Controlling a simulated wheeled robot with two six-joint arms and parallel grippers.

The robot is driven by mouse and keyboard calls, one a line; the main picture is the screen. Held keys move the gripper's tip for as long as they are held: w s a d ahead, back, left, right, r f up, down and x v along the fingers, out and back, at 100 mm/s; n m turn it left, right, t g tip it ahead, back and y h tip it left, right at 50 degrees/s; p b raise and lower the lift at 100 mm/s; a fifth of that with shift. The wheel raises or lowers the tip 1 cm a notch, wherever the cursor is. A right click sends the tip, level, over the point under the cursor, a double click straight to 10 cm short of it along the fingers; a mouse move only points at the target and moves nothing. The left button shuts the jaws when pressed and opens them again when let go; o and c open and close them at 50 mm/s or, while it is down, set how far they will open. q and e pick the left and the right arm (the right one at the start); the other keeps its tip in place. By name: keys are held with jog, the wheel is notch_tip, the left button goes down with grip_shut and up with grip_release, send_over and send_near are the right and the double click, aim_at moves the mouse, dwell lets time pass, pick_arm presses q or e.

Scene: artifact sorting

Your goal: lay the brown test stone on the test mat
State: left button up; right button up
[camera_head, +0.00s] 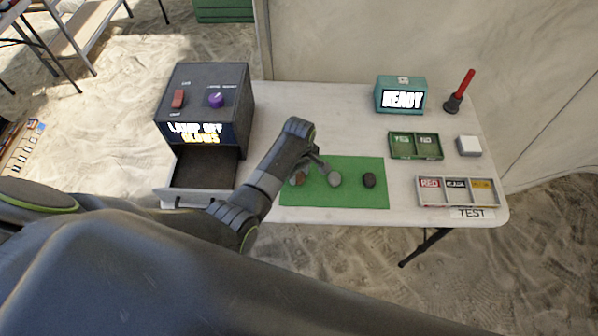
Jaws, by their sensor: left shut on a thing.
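The green test mat (345,198) lies on the white table. The brown test stone (299,178) is at the mat's left part, partly hidden by my left gripper (306,170). The left gripper reaches down over the mat's left part and is shut on the brown stone. Whether the stone touches the mat cannot be told. A grey stone (334,179) lies at the mat's middle and a black stone (368,180) to its right. My right gripper is not in view.
A dark lamp box (207,95) with an open drawer (205,170) stands at the left. At the right are a READY box (401,95), a red-handled tool (460,90), a green two-part tray (415,157), a white block (469,146) and a labelled three-part tray (457,204).

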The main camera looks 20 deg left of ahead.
aim_at(299, 176)
pick_arm(q)
jog(key=shift+f, duration=0.15)
jog(key=o, duration=1)
jog(key=shift+r, duration=0.45)
notch_tip(299, 176, up, 12)
jog(key=shift+f, duration=0.25)
